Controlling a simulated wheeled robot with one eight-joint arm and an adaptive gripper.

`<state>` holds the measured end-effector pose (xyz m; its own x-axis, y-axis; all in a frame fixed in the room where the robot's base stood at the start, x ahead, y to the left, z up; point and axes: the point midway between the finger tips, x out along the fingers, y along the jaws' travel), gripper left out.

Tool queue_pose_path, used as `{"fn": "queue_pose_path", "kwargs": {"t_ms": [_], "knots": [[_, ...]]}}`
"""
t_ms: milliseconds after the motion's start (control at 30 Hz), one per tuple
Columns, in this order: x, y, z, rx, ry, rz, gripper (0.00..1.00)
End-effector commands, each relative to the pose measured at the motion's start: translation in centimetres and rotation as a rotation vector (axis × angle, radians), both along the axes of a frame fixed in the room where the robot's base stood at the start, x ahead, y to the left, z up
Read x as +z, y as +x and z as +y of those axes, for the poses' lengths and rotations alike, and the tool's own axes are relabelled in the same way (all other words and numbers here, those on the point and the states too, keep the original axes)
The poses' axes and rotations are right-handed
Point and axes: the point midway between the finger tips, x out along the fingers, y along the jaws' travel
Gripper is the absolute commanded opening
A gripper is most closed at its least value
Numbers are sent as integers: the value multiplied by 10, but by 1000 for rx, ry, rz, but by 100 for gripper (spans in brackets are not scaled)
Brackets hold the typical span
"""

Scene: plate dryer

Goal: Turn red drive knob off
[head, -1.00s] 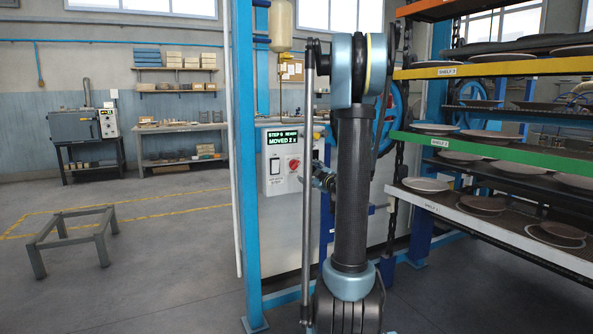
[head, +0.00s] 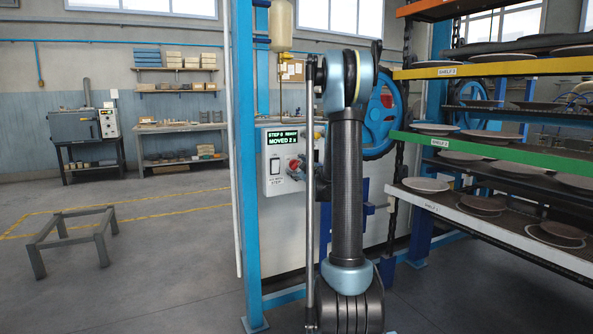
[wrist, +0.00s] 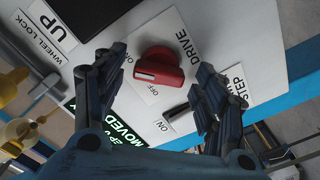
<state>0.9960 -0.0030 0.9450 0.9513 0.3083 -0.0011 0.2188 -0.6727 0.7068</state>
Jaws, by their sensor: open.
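The red drive knob (wrist: 159,66) sits on the pale control panel (wrist: 252,45), beside the DRIVE label. In the wrist view its white mark faces left and slightly down, on the side where the ON and OFF labels are; I cannot tell exactly which one it points at. My gripper (wrist: 162,62) is open, with one finger on each side of the knob and visible gaps to it. In the head view the knob (head: 294,165) shows at the panel's right side; my arm hides much of the gripper there.
A dark switch (wrist: 176,110) is close to the right finger. The green-lettered display (head: 282,140) is above the knob. A blue post (head: 244,200) stands left of the panel, a blue handwheel (head: 380,120) right of it. Plate shelves (head: 490,150) fill the right side.

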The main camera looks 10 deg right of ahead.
Motion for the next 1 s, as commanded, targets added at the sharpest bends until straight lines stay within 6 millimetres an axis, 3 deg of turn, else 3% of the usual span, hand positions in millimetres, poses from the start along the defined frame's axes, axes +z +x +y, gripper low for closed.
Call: {"fn": "queue_pose_path", "kwargs": {"t_ms": [133,333,733,1000], "knots": [[0,0,0,0,0,0,65],[0,0,0,0,0,0,21],[0,-1,1,4,-37,-11,21],[-1,-1,2,4,-191,-62,21]]}}
